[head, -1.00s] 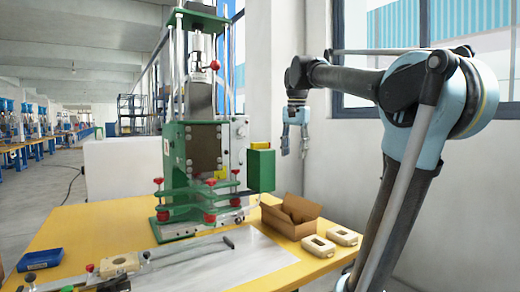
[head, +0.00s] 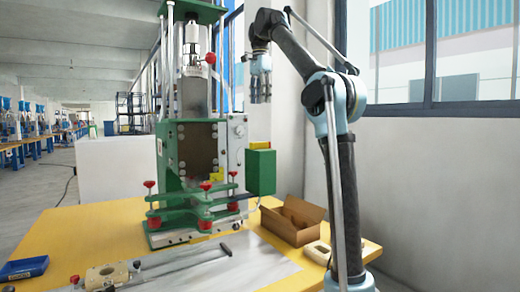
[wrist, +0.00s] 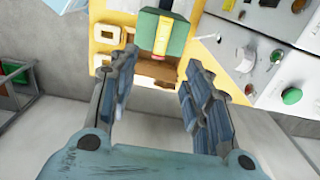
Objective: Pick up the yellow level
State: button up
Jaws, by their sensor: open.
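The yellow level (head: 260,146) is a small yellow bar on top of a green box (head: 262,173) at the right side of the green press. In the wrist view the level (wrist: 162,37) lies on the green box (wrist: 147,35), ahead of the fingertips and between their lines. My gripper (head: 260,98) points down above the green box, with a clear gap to the level. In the wrist view my gripper (wrist: 160,68) is open with nothing between its fingers.
The tall green press (head: 197,150) stands just left of the level. An open cardboard box (head: 292,220) and a beige part (head: 318,251) are on the yellow table (head: 60,225). A blue tray (head: 24,268) lies at the left. A window wall is behind my arm.

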send_over(260, 146)
jog(key=f, duration=0.7)
jog(key=w+f, duration=0.1)
jog(key=f, duration=0.3)
jog(key=shift+w+f, duration=0.2)
jog(key=shift+f, duration=0.95)
jog(key=shift+w+f, duration=0.15)
jog(key=shift+f, duration=1.7)
grip_shut()
